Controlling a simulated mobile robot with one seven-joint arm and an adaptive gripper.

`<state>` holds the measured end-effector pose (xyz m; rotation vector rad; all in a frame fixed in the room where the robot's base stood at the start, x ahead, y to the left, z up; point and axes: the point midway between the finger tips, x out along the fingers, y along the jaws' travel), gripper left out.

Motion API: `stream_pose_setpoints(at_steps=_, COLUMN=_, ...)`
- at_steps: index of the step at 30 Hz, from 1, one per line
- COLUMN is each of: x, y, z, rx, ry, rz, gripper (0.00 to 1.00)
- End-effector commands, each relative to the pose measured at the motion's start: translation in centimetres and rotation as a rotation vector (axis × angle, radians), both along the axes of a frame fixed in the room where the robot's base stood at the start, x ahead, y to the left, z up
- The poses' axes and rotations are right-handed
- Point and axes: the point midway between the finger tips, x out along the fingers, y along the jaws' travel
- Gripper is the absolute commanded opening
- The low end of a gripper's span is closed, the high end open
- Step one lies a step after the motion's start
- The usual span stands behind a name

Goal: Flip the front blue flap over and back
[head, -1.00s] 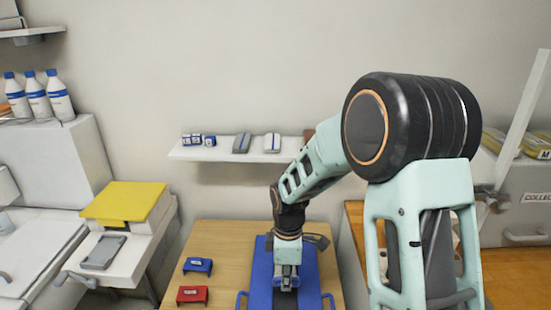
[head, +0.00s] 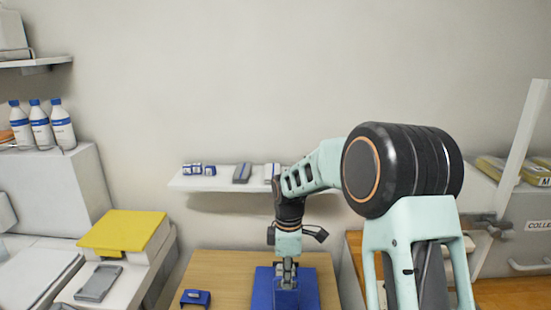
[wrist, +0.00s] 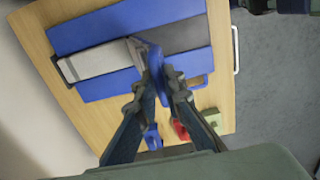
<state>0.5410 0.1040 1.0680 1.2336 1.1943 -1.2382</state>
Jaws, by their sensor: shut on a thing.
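A long blue board (wrist: 125,28) lies on the wooden table; it also shows below my arm in the head view (head: 265,280). A grey strip runs along its middle, with a light grey piece (wrist: 97,62) towards its far end. My gripper (wrist: 162,68) is over the middle of the board, shut on a narrow blue piece (wrist: 150,60) that seems to be the front flap, raised off the strip. The same blue piece stands below the fingers in the head view (head: 286,299). The fingers hide much of it, so its exact tilt cannot be told.
A blue bracket (head: 196,298) and a red bracket (wrist: 180,130) stand on the table beside the board. A wall shelf (head: 215,182) with small items is behind my arm. A side counter with a yellow-covered box (head: 123,232) is at left.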

Motion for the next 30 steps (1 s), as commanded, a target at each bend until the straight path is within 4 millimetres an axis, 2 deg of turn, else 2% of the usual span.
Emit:
stream_pose_setpoints(at_steps=4, x=0.9, y=0.1, z=0.4, rx=0.001, ry=-0.003, rz=0.002, gripper=0.0)
stream_pose_setpoints(at_steps=12, x=4.3, y=0.0, z=0.6, rx=0.002, ry=-0.003, rz=0.002, gripper=0.0)
stream_pose_setpoints(at_steps=20, x=5.5, y=-0.1, z=0.6, rx=0.001, ry=0.0, rz=0.002, gripper=0.0)
stream_pose_setpoints(at_steps=30, x=9.4, y=-0.3, z=-0.1, rx=0.0, ry=0.004, rz=0.004, gripper=0.0)
